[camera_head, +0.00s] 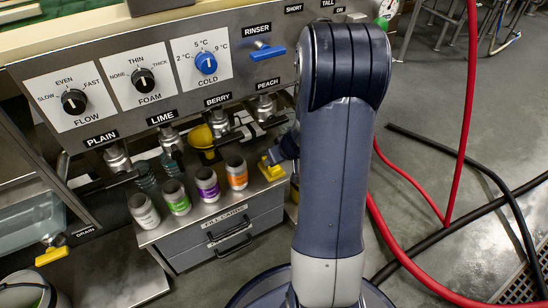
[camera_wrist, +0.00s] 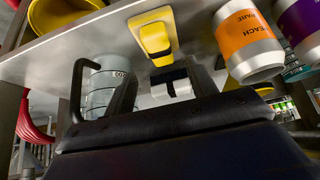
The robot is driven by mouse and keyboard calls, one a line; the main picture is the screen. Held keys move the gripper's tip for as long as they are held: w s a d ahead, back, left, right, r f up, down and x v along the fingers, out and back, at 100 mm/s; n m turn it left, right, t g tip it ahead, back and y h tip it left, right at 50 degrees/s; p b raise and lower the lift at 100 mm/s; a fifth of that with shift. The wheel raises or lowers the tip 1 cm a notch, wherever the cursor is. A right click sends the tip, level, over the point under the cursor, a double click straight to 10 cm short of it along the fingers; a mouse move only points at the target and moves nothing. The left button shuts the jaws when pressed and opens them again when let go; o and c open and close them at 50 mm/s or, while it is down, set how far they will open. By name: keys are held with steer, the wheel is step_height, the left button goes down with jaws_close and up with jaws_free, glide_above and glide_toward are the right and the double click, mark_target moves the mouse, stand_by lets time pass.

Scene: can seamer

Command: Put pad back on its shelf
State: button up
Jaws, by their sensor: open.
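A yellow block-like piece (camera_head: 272,168), which looks like the pad, sits at the right end of the grey shelf top (camera_head: 205,222), beside the orange-labelled can. It also shows at the top middle of the wrist view (camera_wrist: 152,38), on the pale shelf surface (camera_wrist: 60,62). My gripper (camera_head: 284,152) is close to the yellow piece in the head view, partly hidden by my own arm. In the wrist view my gripper (camera_wrist: 145,75) has its dark fingers apart, with the yellow piece just beyond them. I cannot tell whether they touch it.
Cans with orange (camera_head: 236,173), purple (camera_head: 207,184), green (camera_head: 175,196) and pale labels line the shelf. Taps and knobs of the grey panel (camera_head: 150,75) overhang it. A drawer (camera_head: 228,238) is below. Red hoses (camera_head: 400,172) and black cables cross the floor at right.

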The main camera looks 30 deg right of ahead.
steer(key=p+v, duration=0.1)
steer(key=v, duration=0.4)
steer(key=b+x, duration=0.4)
steer(key=x, duration=0.8)
steer(key=shift+f, duration=0.35)
steer(key=shift+r+p, duration=0.5)
steer(key=shift+r, duration=0.45)
steer(key=shift+s+r, duration=0.2)
steer(key=shift+s, duration=0.05)
